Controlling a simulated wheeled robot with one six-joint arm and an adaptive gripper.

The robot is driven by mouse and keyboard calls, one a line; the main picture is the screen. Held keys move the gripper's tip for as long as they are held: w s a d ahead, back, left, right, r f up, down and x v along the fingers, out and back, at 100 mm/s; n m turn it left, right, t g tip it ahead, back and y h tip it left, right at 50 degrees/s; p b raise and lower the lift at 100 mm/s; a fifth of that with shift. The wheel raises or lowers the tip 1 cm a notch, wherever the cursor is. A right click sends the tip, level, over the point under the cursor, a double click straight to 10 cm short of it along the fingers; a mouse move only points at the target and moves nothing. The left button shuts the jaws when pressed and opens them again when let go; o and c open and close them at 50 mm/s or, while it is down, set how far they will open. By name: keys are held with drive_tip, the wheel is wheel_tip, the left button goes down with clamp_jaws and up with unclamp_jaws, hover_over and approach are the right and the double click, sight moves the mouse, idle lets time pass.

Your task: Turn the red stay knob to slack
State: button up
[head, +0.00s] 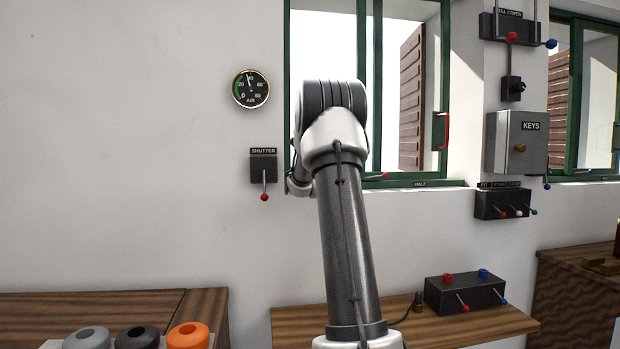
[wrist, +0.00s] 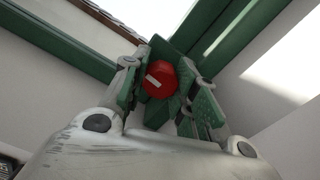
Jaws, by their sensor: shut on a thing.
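The red stay knob (wrist: 162,77) shows in the wrist view, round, with a short white mark pointing to its left. It sits on a green metal piece at a corner of the window frame. My gripper (wrist: 167,88) has one finger on each side of it and is shut on the knob. In the head view my arm hides the knob and nearly all of the gripper, in front of the open green window (head: 373,90). No slack marking is readable in either view.
A shutter lever box (head: 263,166) and an air gauge (head: 251,88) are on the wall left of my arm. A red-tipped lever and a HALF label (head: 420,184) are along the sill. A keys box (head: 516,142) and switch boxes are at the right.

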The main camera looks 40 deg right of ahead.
drive_tip(key=shift+f+n, duration=0.1)
drive_tip(key=shift+n, duration=0.5)
drive_tip(key=o, duration=1)
drive_tip(key=shift+a, duration=0.1)
drive_tip(key=v, duration=1.2)
